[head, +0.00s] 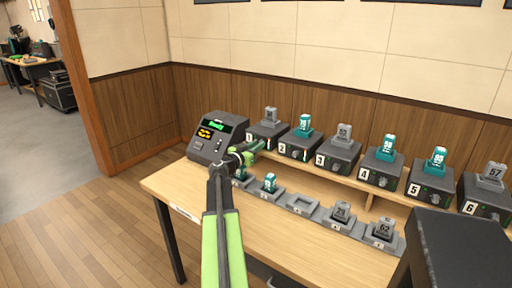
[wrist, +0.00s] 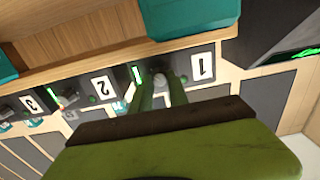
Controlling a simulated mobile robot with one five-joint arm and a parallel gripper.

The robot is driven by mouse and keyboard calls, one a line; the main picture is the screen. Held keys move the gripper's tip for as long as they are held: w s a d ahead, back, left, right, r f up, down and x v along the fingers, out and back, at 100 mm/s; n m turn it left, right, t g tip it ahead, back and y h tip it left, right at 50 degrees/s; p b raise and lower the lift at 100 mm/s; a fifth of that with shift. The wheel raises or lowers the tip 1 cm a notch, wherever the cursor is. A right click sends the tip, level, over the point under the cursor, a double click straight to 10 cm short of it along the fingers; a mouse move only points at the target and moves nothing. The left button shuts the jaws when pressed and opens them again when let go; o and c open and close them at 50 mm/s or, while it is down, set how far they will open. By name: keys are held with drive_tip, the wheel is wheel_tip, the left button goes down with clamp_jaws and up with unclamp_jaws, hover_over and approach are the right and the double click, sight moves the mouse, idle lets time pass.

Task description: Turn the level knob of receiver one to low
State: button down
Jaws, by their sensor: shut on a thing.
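Receiver one (head: 267,131) is a dark box with a white "1" label, at the left of the raised shelf, with a grey pack standing in its top. My gripper (head: 257,147) is at its front face, and my arm hides part of that face. In the wrist view, which is turned over, receiver one's front (wrist: 206,68) shows the "1" label and a lit green strip. My gripper (wrist: 162,82) is shut on its round grey level knob (wrist: 160,79), one green finger on each side. The knob's pointer is too small to read.
Receivers two (head: 299,146) to six stand in a row to the right. A black console (head: 214,138) with a lit screen stands close to the left. Grey cradles (head: 301,204) line the table below, some holding packs. A dark box (head: 460,250) is at the front right.

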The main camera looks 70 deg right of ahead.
drive_tip(key=shift+w, duration=0.1)
drive_tip(key=shift+r+n, duration=0.1)
drive_tip(key=shift+n, duration=0.3)
drive_tip(key=n, duration=0.8)
drive_tip(key=shift+w, duration=0.15)
drive_tip(key=shift+n, duration=0.4)
drive_tip(key=c, duration=1.3)
unclamp_jaws()
